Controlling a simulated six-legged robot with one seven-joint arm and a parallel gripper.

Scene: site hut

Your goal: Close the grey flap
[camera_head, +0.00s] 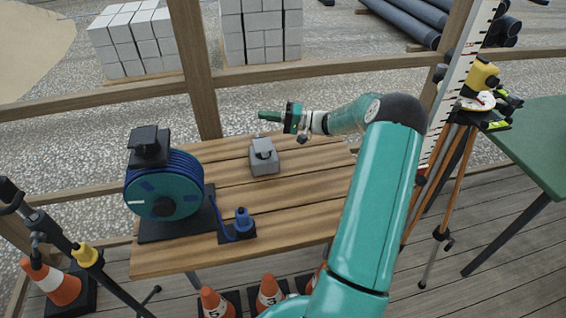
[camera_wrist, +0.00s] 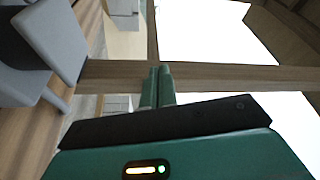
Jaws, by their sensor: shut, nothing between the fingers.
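A small grey box (camera_head: 265,165) stands on the wooden table, with the grey flap (camera_head: 262,147) on its top. In the wrist view the flap (camera_wrist: 52,34) is a grey panel at the upper left, standing up at an angle to the box (camera_wrist: 18,80), so it looks partly open. My gripper (camera_head: 266,116) is shut and empty, pointing left, above and beyond the box in the head view. Its closed green fingers (camera_wrist: 157,84) show in the middle of the wrist view, to the right of the flap and apart from it.
The wooden table (camera_head: 305,207) also carries a blue hose reel (camera_head: 165,190) at left and a blue fitting (camera_head: 241,223) near the front. Wooden rails (camera_head: 110,94) run behind it. A tripod (camera_head: 463,165) and green table (camera_head: 535,135) stand right; traffic cones (camera_head: 270,292) stand in front.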

